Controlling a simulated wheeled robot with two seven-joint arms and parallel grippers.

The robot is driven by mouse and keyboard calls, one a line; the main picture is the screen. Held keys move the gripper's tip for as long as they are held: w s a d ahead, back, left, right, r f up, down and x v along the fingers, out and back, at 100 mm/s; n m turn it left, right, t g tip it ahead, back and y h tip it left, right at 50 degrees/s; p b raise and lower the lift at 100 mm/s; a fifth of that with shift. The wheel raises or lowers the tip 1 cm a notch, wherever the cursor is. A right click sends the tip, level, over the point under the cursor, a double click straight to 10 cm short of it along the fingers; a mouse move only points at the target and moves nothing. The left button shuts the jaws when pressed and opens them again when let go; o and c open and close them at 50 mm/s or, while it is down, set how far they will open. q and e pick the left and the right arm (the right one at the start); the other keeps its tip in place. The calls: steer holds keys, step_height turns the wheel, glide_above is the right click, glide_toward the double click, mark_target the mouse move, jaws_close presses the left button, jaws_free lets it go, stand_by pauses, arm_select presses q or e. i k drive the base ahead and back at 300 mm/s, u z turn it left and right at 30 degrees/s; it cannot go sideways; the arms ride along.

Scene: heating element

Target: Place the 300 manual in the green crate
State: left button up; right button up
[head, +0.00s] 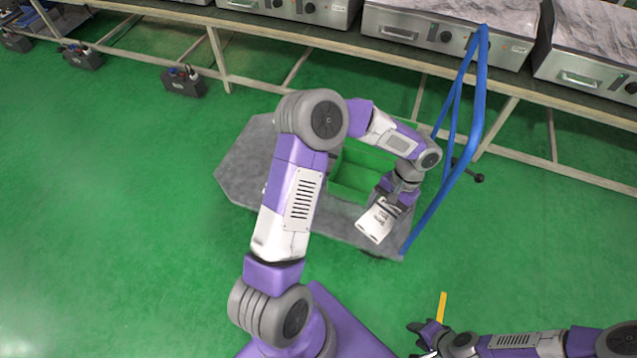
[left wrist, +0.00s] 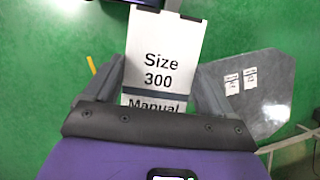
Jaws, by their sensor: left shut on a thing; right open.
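My left gripper (head: 384,205) is shut on the white manual (head: 377,223). In the left wrist view the manual (left wrist: 162,55) reads "Size 300 Manual" and sits between the two fingers (left wrist: 162,88). The green crate (head: 362,172) stands on a grey cart, partly hidden by my left arm. In the head view the manual appears in front of the crate's near right side, over the cart's near edge. Its height above the cart is hard to tell. My right gripper (head: 420,336) is open and empty at the bottom of the head view.
The grey cart (head: 245,165) has a blue handle (head: 478,100) rising close to the right of the crate. In the left wrist view two small white printed items (left wrist: 250,78) lie on the cart. A bench with metal appliances (head: 450,25) runs behind. A yellow strip (head: 441,307) shows near my right gripper.

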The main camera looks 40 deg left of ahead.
mark_target(364, 186)
steer(key=u, duration=0.35)
steer(key=i, duration=1)
